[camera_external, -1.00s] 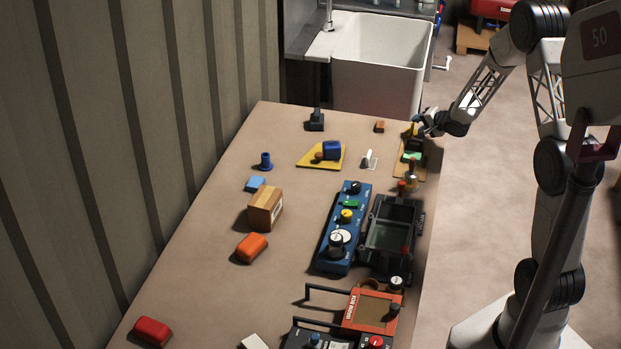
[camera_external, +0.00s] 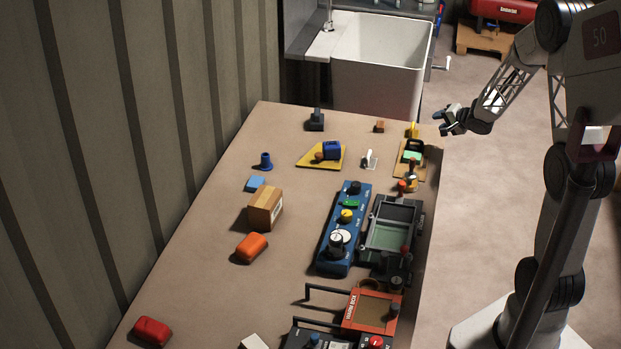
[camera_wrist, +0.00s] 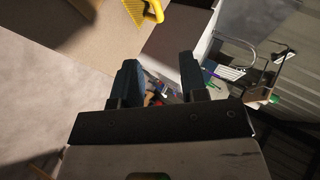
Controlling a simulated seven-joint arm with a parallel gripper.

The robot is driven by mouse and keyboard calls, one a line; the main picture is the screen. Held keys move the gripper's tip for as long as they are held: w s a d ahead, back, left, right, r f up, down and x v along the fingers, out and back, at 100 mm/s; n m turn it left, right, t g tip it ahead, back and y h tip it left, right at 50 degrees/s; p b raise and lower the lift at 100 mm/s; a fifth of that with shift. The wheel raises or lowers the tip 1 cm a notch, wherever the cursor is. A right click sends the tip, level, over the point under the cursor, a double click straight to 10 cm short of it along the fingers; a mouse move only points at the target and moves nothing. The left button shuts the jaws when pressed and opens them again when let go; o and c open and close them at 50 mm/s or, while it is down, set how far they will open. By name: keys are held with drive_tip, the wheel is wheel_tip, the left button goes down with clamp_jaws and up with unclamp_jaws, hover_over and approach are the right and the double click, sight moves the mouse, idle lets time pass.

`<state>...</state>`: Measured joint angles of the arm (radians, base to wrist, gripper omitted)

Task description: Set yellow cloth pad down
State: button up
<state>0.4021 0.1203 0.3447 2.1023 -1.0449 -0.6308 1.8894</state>
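I cannot pick out a yellow cloth pad for certain. A small yellow thing (camera_external: 412,131) stands near the table's far right corner. In the wrist view a yellow, brush-like thing with a handle (camera_wrist: 134,9) lies on the table at the top edge, partly cut off. My gripper (camera_external: 441,122) hangs just off the table's right edge, apart from the small yellow thing. In the wrist view its fingers (camera_wrist: 158,83) are spread with nothing held between them.
A white sink (camera_external: 380,55) stands behind the table. A tan board (camera_external: 401,171) with small items, a dark green tray (camera_external: 388,236) and a blue panel (camera_external: 330,262) line the right side.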

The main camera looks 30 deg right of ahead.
idle(0.6)
drive_tip(key=s+a+r+n+g+h, duration=0.1)
drive_tip(key=s+a+r+n+h, duration=0.15)
drive_tip(key=s+r, duration=0.4)
drive_tip(key=s+a+r+n+g+h, duration=0.2)
drive_tip(key=s+a+r+h, duration=0.15)
drive_tip(key=s+r, duration=0.3)
drive_tip(key=s+a+r+n+g+y, duration=0.1)
drive_tip(key=s+a, duration=0.3)
drive_tip(key=s, duration=0.5)
drive_tip(key=s+a+r+n+g+y, duration=0.1)
drive_tip(key=s+a+r+n+g, duration=0.2)
drive_tip(key=s, duration=0.7)
drive_tip(key=s+a+r+n+g+y, duration=0.1)
drive_tip(key=s+a+r+n, duration=0.1)
drive_tip(key=s+a, duration=0.5)
drive_tip(key=s+n, duration=0.1)
drive_tip(key=s, duration=0.2)
drive_tip(key=shift+g, duration=0.4)
